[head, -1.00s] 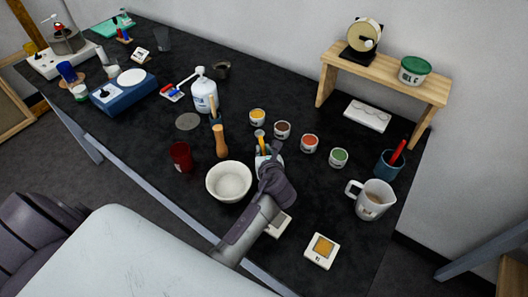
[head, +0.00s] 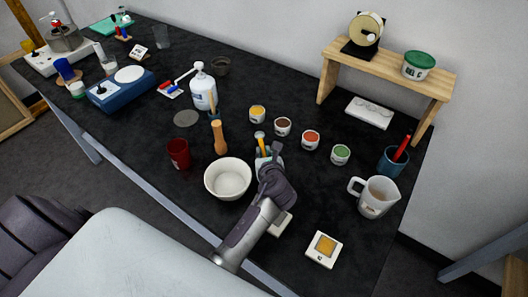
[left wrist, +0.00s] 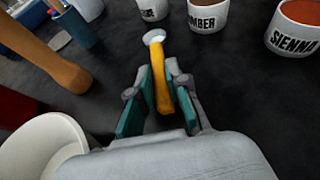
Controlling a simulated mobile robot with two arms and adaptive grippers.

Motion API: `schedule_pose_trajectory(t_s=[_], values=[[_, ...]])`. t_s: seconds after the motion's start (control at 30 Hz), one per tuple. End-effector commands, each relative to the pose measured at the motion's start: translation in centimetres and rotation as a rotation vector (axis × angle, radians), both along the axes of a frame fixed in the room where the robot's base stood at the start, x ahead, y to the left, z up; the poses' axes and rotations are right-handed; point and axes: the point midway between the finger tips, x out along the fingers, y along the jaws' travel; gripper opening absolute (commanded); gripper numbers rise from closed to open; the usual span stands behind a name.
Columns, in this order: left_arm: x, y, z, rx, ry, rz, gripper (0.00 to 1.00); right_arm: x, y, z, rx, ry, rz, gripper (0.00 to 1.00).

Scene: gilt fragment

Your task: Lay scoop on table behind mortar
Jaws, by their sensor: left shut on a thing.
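My left gripper (head: 268,158) is shut on the scoop (head: 260,138), just right of the white mortar bowl (head: 228,178) and low over the black table (head: 310,185). In the left wrist view the scoop's yellow handle (left wrist: 161,85) sits between the teal finger pads, and its pale metal bowl points away from me. I cannot tell whether the scoop touches the table. The mortar (left wrist: 45,145) shows at the lower left of that view. A brown wooden pestle-like piece (head: 220,138) stands behind the mortar. My right gripper is not in view.
Several paint pots stand behind and right of the gripper, including the sienna one (head: 310,140). A dark red cup (head: 178,154) is left of the mortar. A white jug (head: 376,197) stands at the right. Bare table lies between the jug and gripper.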

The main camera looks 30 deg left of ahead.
Motion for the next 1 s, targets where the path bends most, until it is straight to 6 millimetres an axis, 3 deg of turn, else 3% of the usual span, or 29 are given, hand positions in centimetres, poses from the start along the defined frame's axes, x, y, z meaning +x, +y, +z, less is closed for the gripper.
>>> schedule_pose_trajectory(t_s=[0.37, 0.4, 0.53, 0.87, 1.0], values=[[0.0, 0.0, -0.8, 0.001, 0.001, -0.001, 0.0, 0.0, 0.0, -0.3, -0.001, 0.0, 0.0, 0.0], [0.0, 0.0, -0.7, 0.001, 0.0, 0.0, 0.22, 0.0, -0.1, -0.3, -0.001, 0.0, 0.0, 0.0], [0.0, 0.0, -0.7, 0.001, 0.001, 0.0, 0.44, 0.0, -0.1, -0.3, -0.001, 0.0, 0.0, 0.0], [-0.1, -0.1, -0.7, 0.001, 0.001, 0.0, 0.45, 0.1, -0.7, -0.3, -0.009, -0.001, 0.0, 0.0], [-1.2, -1.0, -0.1, -0.001, -0.001, -0.002, 0.45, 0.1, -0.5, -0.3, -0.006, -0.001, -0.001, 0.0]])
